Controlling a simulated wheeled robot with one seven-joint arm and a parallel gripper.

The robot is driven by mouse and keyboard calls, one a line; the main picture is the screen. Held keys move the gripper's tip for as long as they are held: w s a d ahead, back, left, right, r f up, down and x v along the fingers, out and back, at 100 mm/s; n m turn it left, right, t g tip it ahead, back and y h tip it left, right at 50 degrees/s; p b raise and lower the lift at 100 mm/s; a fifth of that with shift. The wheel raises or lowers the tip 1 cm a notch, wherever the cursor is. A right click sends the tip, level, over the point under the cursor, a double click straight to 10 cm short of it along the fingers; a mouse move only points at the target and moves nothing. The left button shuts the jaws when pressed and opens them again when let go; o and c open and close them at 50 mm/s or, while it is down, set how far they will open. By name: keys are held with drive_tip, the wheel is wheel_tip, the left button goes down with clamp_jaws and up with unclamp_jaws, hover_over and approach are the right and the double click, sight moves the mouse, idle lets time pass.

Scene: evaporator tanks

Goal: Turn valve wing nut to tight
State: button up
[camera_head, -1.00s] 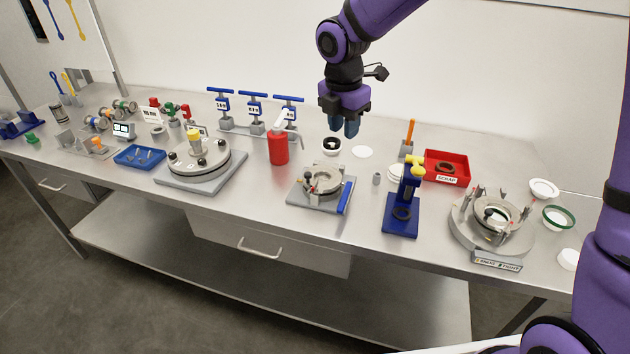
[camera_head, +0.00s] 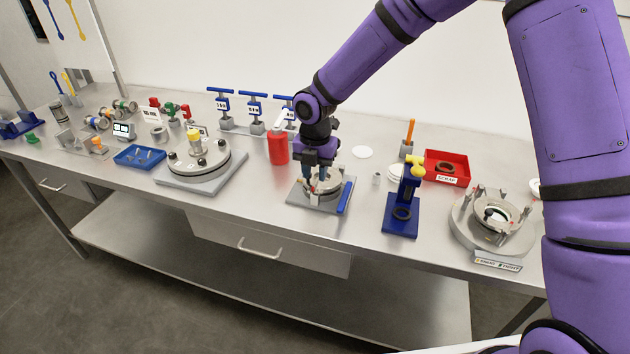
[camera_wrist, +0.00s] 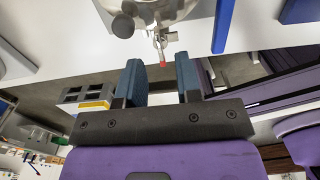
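My gripper (camera_head: 318,186) is down at the grey ring-shaped fixture (camera_head: 340,184) in the middle of the bench, fingers pointing down. In the wrist view, its two blue fingers (camera_wrist: 159,60) stand apart with nothing held between them. A small metal part with a red tip (camera_wrist: 163,46) lies just ahead of the gap, beside a round steel body (camera_wrist: 165,10). It may be the wing nut, but I cannot tell for sure. My gripper hides part of the fixture in the head view. A blue bar (camera_head: 344,198) lies along the fixture's right side.
A red cylinder (camera_head: 278,148) stands close left of my gripper. A blue stand (camera_head: 401,225) is to the right, with a red tray (camera_head: 447,166) behind it. A round fixture with posts (camera_head: 462,234) is at the far right, with a plate apparently reading "TIGHT" (camera_head: 498,262).

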sight(315, 188)
drive_tip(key=shift+f, duration=1.65)
clamp_jaws()
